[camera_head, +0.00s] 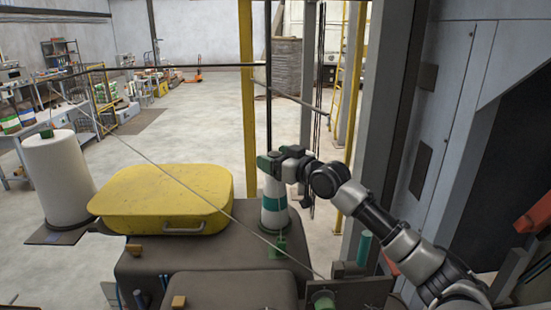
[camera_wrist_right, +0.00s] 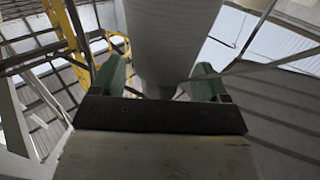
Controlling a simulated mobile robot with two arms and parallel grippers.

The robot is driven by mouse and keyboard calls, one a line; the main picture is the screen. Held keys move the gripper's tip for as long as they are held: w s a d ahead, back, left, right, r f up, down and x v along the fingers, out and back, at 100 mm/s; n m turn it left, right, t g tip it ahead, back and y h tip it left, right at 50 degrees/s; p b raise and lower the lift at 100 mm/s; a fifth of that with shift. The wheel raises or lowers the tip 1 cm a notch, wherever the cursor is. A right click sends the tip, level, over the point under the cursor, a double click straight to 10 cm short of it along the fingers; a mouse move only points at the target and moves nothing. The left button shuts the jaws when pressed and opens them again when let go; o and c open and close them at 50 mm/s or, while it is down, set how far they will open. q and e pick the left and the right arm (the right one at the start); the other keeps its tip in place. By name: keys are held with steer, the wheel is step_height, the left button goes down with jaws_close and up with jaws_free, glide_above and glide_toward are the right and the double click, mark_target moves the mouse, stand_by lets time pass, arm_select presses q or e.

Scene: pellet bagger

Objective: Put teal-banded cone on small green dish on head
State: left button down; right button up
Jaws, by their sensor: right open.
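The white cone with teal-green bands (camera_head: 274,216) stands upright near the back right of the dark machine head. My right gripper (camera_head: 269,162) is at its top, fingers open. In the right wrist view a pale round body, apparently the cone (camera_wrist_right: 172,45), lies between the two green fingers (camera_wrist_right: 164,80); I cannot tell whether they touch it. A small green piece (camera_head: 278,246) shows just in front of the cone's base. I cannot tell whether this is the small green dish or whether the cone rests on it. My left gripper is not in view.
A yellow cover with a handle (camera_head: 165,197) lies left of the cone. A large white roll (camera_head: 58,178) stands further left. A thin thread runs diagonally across to the front right, near a green spool-like part (camera_head: 322,299). A grey post (camera_head: 399,110) rises at right.

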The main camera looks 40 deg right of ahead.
steer(key=shift+s+f, duration=0.15)
steer(key=shift+s, duration=0.15)
steer(key=s+d+b, duration=0.1)
steer(key=s+b, duration=0.5)
steer(key=s, duration=0.5)
steer(key=shift+s+r, duration=0.15)
steer(key=shift+r, duration=0.1)
steer(key=shift+d+f, duration=0.1)
